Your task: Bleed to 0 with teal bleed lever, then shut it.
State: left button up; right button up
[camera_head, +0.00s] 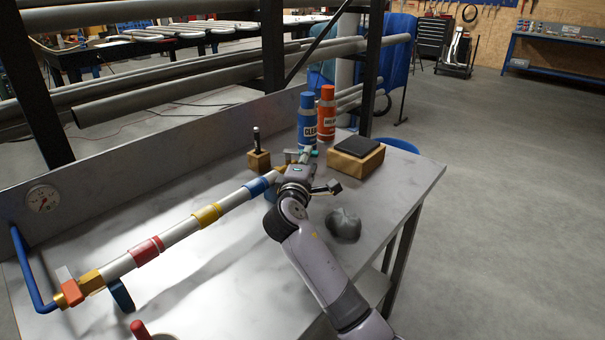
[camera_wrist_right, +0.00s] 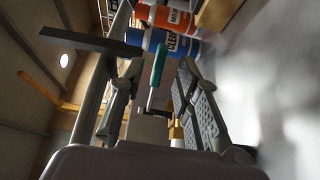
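The teal bleed lever (camera_head: 315,153) is at the far end of the striped pipe (camera_head: 180,232), partly hidden by my right gripper (camera_head: 312,172). In the right wrist view the teal lever grip (camera_wrist_right: 159,64), on a pale stem, shows in the gap between the two fingers. My right gripper is open, with a visible space on both sides of the lever; contact cannot be seen. My left gripper is not in view.
Blue bottle (camera_head: 307,122) and orange bottle (camera_head: 327,114) stand close behind the lever. A wooden block with a black top (camera_head: 356,157) is to their right. A grey lump (camera_head: 343,225) lies beside my right arm. A red-orange handle (camera_head: 66,285) is at the pipe's near end.

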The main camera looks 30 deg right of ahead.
jog(key=v, duration=0.8)
jog(key=shift+c, duration=0.5)
